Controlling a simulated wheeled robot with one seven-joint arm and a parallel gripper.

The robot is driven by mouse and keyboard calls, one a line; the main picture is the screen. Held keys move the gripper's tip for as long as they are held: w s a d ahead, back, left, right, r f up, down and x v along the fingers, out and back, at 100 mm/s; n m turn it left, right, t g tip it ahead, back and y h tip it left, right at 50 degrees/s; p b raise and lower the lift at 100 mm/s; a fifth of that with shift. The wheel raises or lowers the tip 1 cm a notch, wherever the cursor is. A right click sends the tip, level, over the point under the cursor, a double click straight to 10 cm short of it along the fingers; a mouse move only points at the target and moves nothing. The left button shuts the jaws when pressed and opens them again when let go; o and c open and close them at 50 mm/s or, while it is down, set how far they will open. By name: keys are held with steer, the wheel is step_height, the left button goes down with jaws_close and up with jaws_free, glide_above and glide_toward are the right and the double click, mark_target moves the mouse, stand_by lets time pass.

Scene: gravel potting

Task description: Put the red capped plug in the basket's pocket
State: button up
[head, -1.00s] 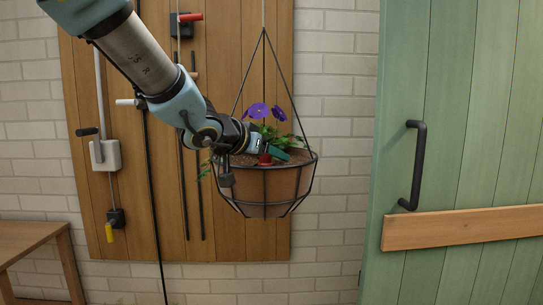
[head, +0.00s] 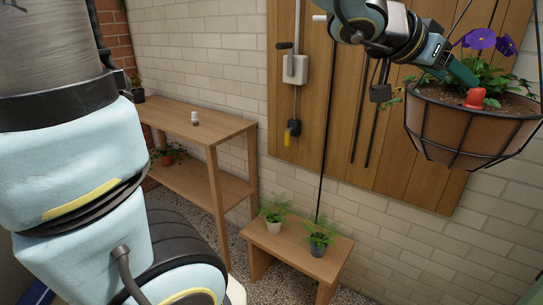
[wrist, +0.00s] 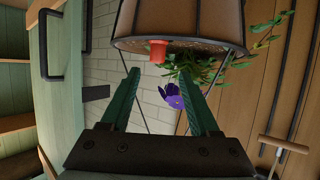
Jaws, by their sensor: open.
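The red capped plug (head: 474,98) stands in the hanging basket (head: 455,122), near its front rim among the soil and plants. It also shows in the wrist view (wrist: 157,51), just past the fingertips and between their lines. My gripper (head: 463,73) is over the basket's left part, close to the plug. In the wrist view my gripper (wrist: 160,74) has its two green fingers spread wide with nothing between them. The plug's lower end is hidden, so I cannot tell how deep it sits.
Purple flowers (head: 487,40) and leaves crowd the gripper. Dark basket wires rise around it. A wooden board (head: 400,150) with rods and a lever box (head: 295,69) is behind. A shelf (head: 190,120) and a low bench (head: 295,245) with potted plants stand left and below.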

steer(key=w+a+f+n+t+y, duration=0.1)
steer(key=w+a+f+n+y, duration=0.2)
steer(key=w+a+f, duration=0.35)
steer(key=w+a+f+n+t+y, duration=0.2)
steer(key=w+a+f+n+y, duration=0.15)
steer(key=a, duration=0.55)
steer(key=w+a+f+n+t+y, duration=0.1)
steer(key=w+a+f+n+y, duration=0.15)
steer(key=w+a+f, duration=0.4)
steer(key=s+a+f+n+g+y, duration=0.2)
steer(key=s+a+f+g, duration=0.1)
steer(key=a, duration=0.6)
steer(key=s+a+f+n+g+y, duration=0.1)
steer(key=s+a+f+n+g, duration=0.1)
steer(key=s+a+f, duration=0.3)
steer(key=s+a, duration=0.2)
steer(key=a, duration=0.1)
steer(key=shift+s+a+n+g+y, duration=0.15)
steer(key=shift+a+n+g+y, duration=0.25)
